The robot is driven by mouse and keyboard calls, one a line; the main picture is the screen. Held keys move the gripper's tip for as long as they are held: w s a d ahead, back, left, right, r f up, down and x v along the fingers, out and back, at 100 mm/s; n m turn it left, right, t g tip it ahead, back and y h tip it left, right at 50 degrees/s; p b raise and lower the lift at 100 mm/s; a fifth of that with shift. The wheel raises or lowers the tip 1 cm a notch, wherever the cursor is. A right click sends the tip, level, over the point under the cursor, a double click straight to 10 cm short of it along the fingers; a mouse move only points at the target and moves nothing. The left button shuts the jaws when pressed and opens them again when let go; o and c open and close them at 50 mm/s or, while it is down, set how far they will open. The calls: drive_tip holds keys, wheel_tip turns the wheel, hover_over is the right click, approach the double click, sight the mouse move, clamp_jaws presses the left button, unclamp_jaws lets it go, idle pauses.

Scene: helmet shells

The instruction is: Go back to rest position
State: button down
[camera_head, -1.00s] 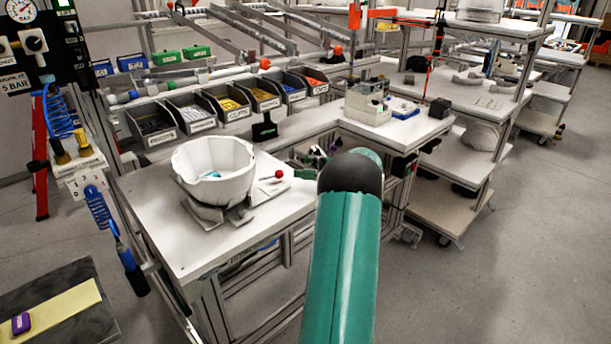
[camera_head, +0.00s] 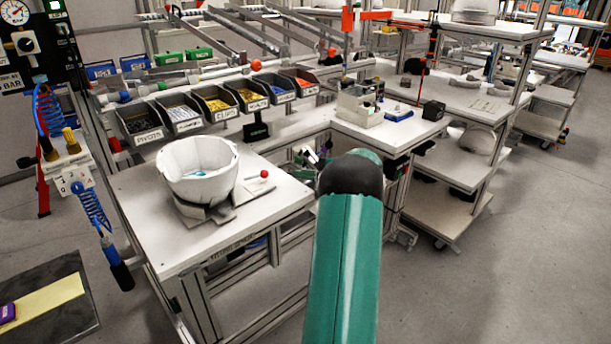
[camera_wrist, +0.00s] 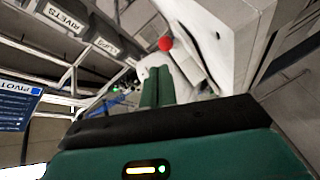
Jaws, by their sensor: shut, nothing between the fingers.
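My gripper shows in the wrist view as two green fingers (camera_wrist: 157,87) lying side by side, shut with nothing between them. In the head view my green arm with its dark joint rises in front of the bench and hides most of the gripper; only small parts show just left of the joint. The white helmet shell (camera_head: 199,168) sits open side up on a grey holder (camera_head: 205,212) on the white workbench (camera_head: 150,225). A small teal thing lies inside the shell. The gripper is to the right of the shell, apart from it.
A red ball knob (camera_head: 264,174) stands on the bench right of the shell; it also shows in the wrist view (camera_wrist: 166,44). Several parts bins (camera_head: 180,114) line the back. A white shelf cart (camera_head: 460,170) stands right. The floor (camera_head: 500,270) at front right is clear.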

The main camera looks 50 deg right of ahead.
drive_tip(key=shift+s+d, duration=0.25)
drive_tip(key=shift+s, duration=0.25)
drive_tip(key=shift+s+a+r, duration=0.15)
drive_tip(key=shift+r, duration=0.1)
drive_tip(key=shift+w+f, duration=0.15)
drive_tip(key=shift+w, duration=0.15)
drive_tip(key=shift+s, duration=0.15)
drive_tip(key=w+a+r+m+t+h, duration=0.1)
drive_tip(key=w+a+r+m+h, duration=0.5)
drive_tip(key=w+r, duration=0.6)
drive_tip(key=s+a+r+m+g+h, duration=0.2)
drive_tip(key=a+r+m+h, duration=0.3)
drive_tip(key=a+r, duration=0.6)
drive_tip(key=s+a+f+m+g+y, duration=0.1)
drive_tip(key=s+a+f+g+y, duration=0.1)
drive_tip(key=s+a+f, duration=0.3)
drive_tip(key=s+a+f+m+g+y, duration=0.2)
drive_tip(key=s+a+f+g, duration=0.2)
drive_tip(key=s+a, duration=0.9)
drive_tip(key=s+a+f+m+g+y, duration=0.2)
drive_tip(key=s+a+f, duration=0.3)
drive_tip(key=a, duration=1.3)
drive_tip(key=s+g, duration=0.1)
drive_tip(key=s, duration=0.3)
drive_tip(key=shift+a+f, duration=0.25)
drive_tip(key=shift+f, duration=0.1)
